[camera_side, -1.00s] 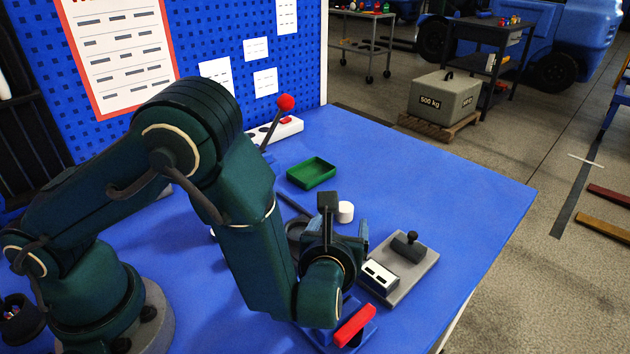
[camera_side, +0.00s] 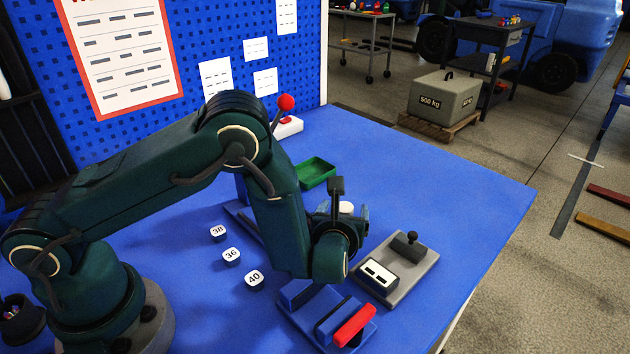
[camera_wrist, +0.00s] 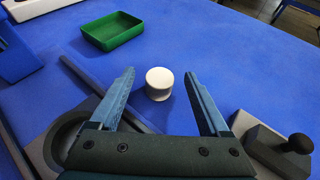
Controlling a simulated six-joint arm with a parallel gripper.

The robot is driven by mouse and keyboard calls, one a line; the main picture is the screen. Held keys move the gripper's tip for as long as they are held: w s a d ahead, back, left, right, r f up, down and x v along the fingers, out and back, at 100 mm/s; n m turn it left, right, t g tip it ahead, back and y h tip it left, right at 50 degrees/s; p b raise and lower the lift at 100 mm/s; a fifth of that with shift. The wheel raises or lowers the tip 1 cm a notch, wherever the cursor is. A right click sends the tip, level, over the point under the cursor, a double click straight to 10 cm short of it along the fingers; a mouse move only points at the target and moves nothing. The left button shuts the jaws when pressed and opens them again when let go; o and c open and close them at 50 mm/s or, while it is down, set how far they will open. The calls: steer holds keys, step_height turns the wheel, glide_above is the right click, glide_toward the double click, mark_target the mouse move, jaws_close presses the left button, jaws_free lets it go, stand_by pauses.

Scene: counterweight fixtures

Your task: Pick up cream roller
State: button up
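The cream roller (camera_wrist: 159,83) is a short pale cylinder standing on the blue table. In the wrist view it sits just beyond my gripper (camera_wrist: 163,86), between the lines of the two blue fingers and near the left fingertip. The fingers are wide apart with nothing between them. In the side view the roller (camera_side: 346,208) is partly hidden behind my gripper (camera_side: 352,218).
A green tray (camera_wrist: 112,31) lies farther back. A grey fixture with a black knob (camera_side: 409,244) stands to the right. A blue fixture with a red bar (camera_side: 354,325) is in front. Several numbered pieces (camera_side: 231,256) lie left. A dark bar (camera_wrist: 95,78) lies left of the roller.

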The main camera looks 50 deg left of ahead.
jaws_close()
step_height(320, 180, up, 9)
steer(key=shift+f, duration=0.1)
step_height(320, 180, up, 8)
glide_above(344, 212)
steer(key=s+d, duration=0.2)
steer(key=s, duration=0.2)
steer(key=s+a+r+n+g+y, duration=0.2)
steer(key=s+a+n+y, duration=0.1)
steer(key=s+a, duration=0.4)
steer(key=shift+s+n+g, duration=0.3)
steer(key=shift+s+g, duration=0.1)
steer(key=shift+s, duration=0.5)
